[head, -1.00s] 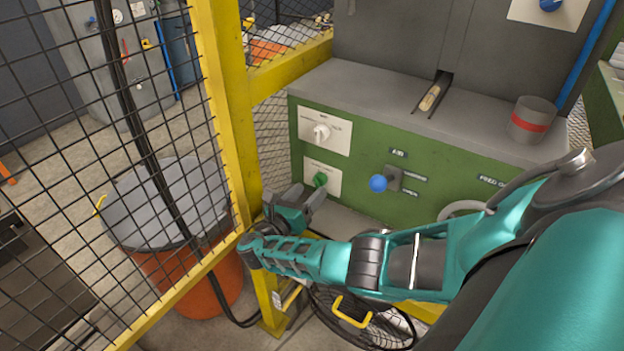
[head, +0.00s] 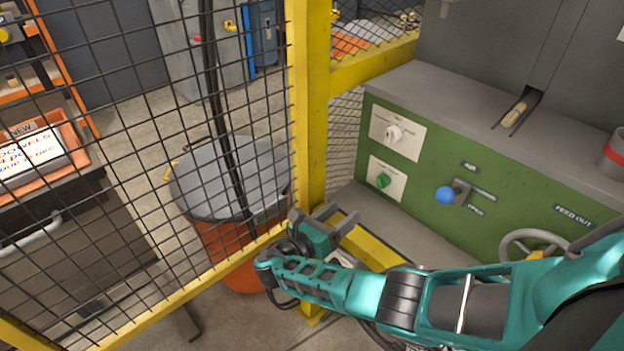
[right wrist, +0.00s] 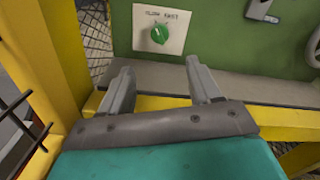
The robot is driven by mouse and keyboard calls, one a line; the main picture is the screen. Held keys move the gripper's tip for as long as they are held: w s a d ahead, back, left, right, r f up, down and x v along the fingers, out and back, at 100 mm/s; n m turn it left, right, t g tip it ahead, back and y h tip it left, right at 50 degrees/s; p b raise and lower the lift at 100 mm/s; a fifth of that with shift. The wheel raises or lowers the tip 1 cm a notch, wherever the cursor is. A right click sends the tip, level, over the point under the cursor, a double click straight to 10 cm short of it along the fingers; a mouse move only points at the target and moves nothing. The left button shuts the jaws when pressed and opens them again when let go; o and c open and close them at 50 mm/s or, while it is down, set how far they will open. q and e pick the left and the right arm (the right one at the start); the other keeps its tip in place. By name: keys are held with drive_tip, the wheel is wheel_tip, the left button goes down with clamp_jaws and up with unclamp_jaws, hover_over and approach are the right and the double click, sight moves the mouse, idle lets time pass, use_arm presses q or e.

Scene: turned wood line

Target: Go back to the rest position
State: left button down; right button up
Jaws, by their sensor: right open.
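My right gripper (head: 338,217) is open and empty, held beside the yellow fence post and in front of the green machine panel (head: 440,165). In the right wrist view its two grey fingers (right wrist: 164,88) stand apart with nothing between them, below a green knob (right wrist: 159,34) on a white plate. The fingers look apart from the knob. My teal right arm reaches in from the lower right. My left gripper does not show.
A yellow post (head: 312,100) and black mesh fence stand close to the gripper's left. Behind the mesh is an orange bin with a grey lid (head: 228,180). The panel carries a white knob (head: 394,134), a blue ball lever (head: 445,196) and a handwheel (head: 507,240). A wooden piece (head: 516,112) lies in the chute.

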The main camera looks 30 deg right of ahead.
drive_tip(key=s+a+f+m+g+y, duration=0.2)
drive_tip(key=s+a+f+m+y, duration=0.15)
drive_tip(key=s+m+y, duration=0.2)
drive_tip(key=s+a+f+m+g+y, duration=0.25)
drive_tip(key=s+f+m+y, duration=0.2)
drive_tip(key=s, duration=0.25)
drive_tip(key=s+a+r+m+t+y, duration=0.3)
drive_tip(key=s+r+m+y, duration=0.5)
drive_tip(key=s+r+m, duration=0.4)
drive_tip(key=w+a+f+t+y, duration=0.1)
drive_tip(key=w+a+f+t, duration=0.2)
drive_tip(key=w+f+t, duration=0.4)
drive_tip(key=shift+x, duration=0.95)
drive_tip(key=shift+s+f, duration=0.1)
drive_tip(key=shift+f, duration=0.05)
